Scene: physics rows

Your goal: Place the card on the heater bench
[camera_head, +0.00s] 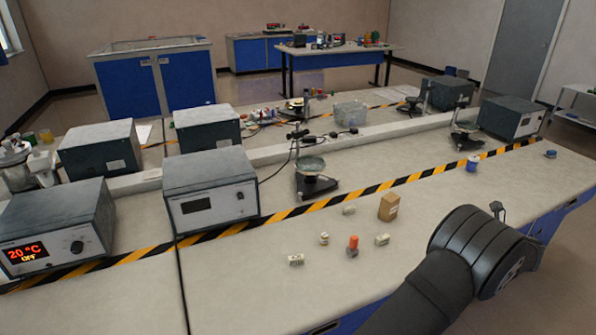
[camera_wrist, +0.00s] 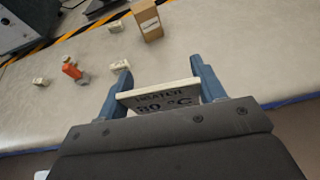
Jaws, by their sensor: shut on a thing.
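The card (camera_wrist: 160,98) is a pale plate with dark print that seems to read "HEATER 80 °C". In the wrist view my gripper (camera_wrist: 160,68) is shut on it, one blue finger at each end. The card appears to be held above the pale bench top. My gripper and the card are hidden behind my arm in the head view. A grey box with a lit display reading "20 °C OFF" (camera_head: 55,235) stands at the left of the bench (camera_head: 120,300). I cannot tell for sure which part is the heater bench.
A second grey instrument (camera_head: 210,192) and a stand (camera_head: 312,180) lie behind a striped tape line. The front strip left of the blocks is clear.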

